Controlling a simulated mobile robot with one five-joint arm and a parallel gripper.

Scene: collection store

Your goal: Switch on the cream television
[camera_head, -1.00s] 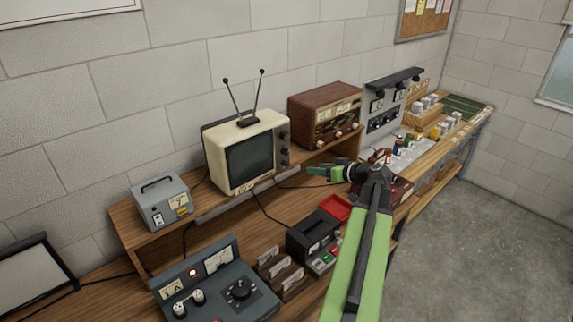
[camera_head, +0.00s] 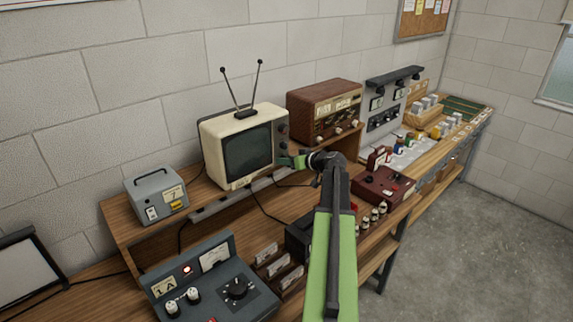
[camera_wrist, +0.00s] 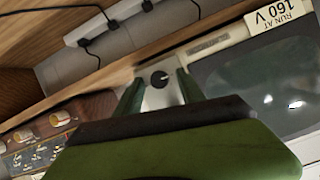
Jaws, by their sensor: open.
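The cream television (camera_head: 213,158) stands on the wooden shelf, its dark screen facing out and its antenna raised. Dark knobs (camera_head: 283,131) run down the right side of its front. My gripper (camera_head: 291,161) is at the lower right of that front and covers part of it. In the wrist view the television is upside down, with its screen (camera_wrist: 255,80) and a "RUN AT 160 V" label (camera_wrist: 275,18). A dark round knob (camera_wrist: 159,79) shows between my two green fingertips (camera_wrist: 159,92), which are apart. I cannot tell whether they touch it.
A brown wooden radio (camera_head: 325,108) stands just right of the television. A grey box (camera_head: 157,196) is on the shelf to its left. A blue-grey instrument (camera_head: 210,280) with a lit red lamp and a dial sits on the bench below. Cables hang along the shelf edge.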

